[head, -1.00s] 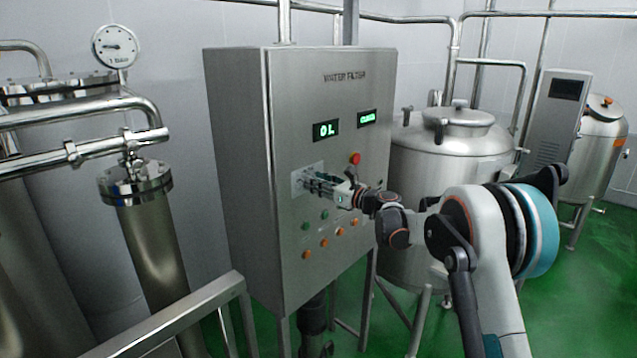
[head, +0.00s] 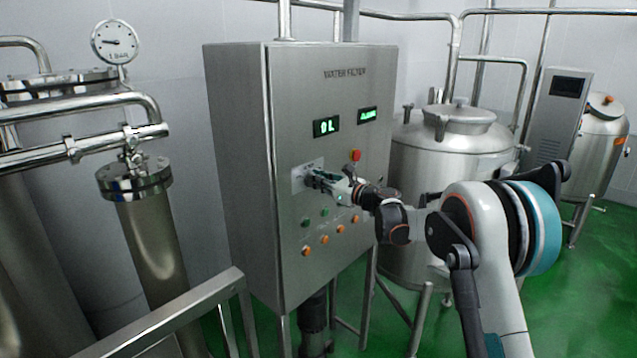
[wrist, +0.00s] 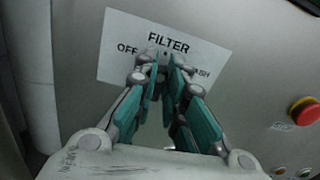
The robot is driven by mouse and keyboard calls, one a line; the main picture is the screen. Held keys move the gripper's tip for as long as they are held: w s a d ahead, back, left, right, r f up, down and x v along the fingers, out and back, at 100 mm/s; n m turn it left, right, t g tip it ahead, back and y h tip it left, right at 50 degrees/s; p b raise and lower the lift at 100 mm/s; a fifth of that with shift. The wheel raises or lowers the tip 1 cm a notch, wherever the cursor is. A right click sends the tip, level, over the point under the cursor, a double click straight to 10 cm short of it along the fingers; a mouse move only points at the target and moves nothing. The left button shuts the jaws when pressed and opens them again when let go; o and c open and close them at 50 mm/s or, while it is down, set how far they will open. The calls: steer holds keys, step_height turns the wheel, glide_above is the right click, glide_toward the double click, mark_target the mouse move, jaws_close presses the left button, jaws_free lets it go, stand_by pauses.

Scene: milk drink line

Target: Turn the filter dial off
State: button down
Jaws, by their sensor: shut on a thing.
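The filter dial (wrist: 163,54) sits on a white label plate (wrist: 113,62) that reads FILTER, with OFF on the left and a partly hidden word on the right. My gripper (wrist: 162,72) is shut on the dial, its teal-padded fingers on either side of it. The fingers hide most of the dial, so I cannot tell exactly where it points. In the head view my gripper (head: 316,181) reaches the same plate (head: 298,183) on the front of the steel WATER FILTER cabinet (head: 300,110).
A red button (head: 355,155) is up and right of the dial; it also shows in the wrist view (wrist: 303,111). Green and orange buttons (head: 324,239) lie below. Two green displays (head: 326,127) are above. A metal railing (head: 190,315) stands in front at left.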

steer(key=n+b, duration=0.2)
steer(key=n, duration=0.1)
steer(key=n+b, duration=0.2)
steer(key=n, duration=0.2)
steer(key=s+f+n+b, duration=0.1)
steer(key=n+b, duration=0.1)
steer(key=n, duration=0.1)
steer(key=shift+a+n+b, duration=0.3)
steer(key=shift+a+n, duration=0.05)
steer(key=shift+n, duration=0.05)
stand_by(0.4)
steer(key=c, duration=1.7)
jaws_free()
steer(key=shift+o, duration=0.2)
steer(key=shift+r, duration=0.1)
steer(key=v, duration=1.2)
steer(key=shift+s, duration=0.1)
